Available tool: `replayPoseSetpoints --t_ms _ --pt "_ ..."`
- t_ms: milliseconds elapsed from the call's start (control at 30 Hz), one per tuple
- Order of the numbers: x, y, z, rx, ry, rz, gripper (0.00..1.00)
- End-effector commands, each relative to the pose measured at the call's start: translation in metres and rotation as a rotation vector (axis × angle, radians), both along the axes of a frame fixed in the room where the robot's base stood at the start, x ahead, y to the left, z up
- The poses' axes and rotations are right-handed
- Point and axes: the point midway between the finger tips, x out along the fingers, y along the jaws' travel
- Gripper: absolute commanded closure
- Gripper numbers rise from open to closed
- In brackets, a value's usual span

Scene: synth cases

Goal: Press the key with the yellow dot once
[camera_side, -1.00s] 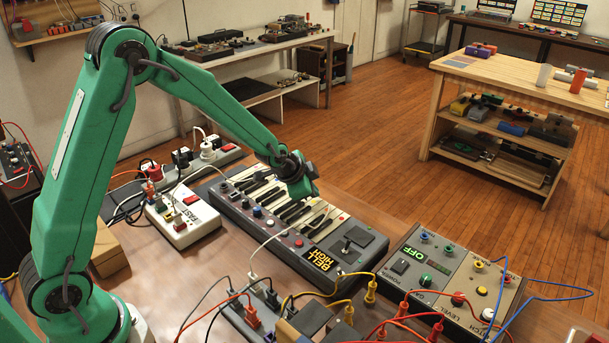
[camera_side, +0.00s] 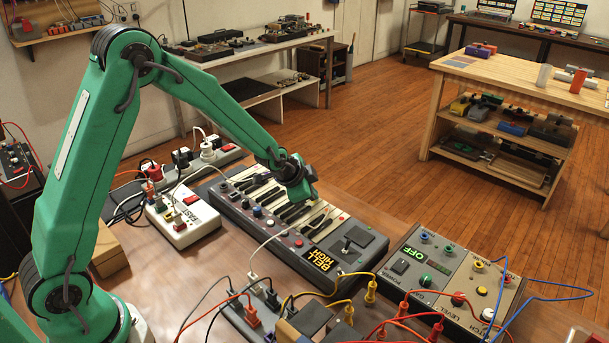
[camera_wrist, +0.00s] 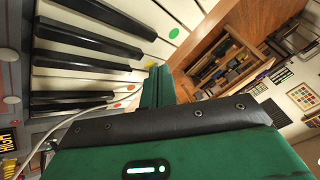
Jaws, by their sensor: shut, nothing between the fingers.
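The keyboard (camera_side: 285,213) is a dark case with white and black keys and a lit display reading BELL HIGH. In the wrist view, the white key with the yellow dot (camera_wrist: 150,65) lies between the green-dotted key (camera_wrist: 174,33) and the red-dotted key (camera_wrist: 131,88). My green gripper (camera_side: 305,191) is shut and empty over the far-right part of the keys. In the wrist view, its end (camera_wrist: 161,82) is close beside the yellow dot and partly covers the keys. I cannot tell whether it touches a key.
A white FAST box (camera_side: 182,222) and a power strip (camera_side: 222,157) stand left of the keyboard. A grey control panel (camera_side: 450,284) with an OFF display is at right. Cables and a patch box (camera_side: 250,318) crowd the front. Open floor lies behind the bench.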

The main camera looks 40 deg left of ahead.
Motion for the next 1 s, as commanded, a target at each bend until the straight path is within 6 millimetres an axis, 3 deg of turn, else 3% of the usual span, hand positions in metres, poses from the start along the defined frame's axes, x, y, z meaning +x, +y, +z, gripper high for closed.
replayPoseSetpoints --t_ms 1000 --pt "-0.0002 0.0000 -0.0089 0.000 0.001 0.000 1.00"
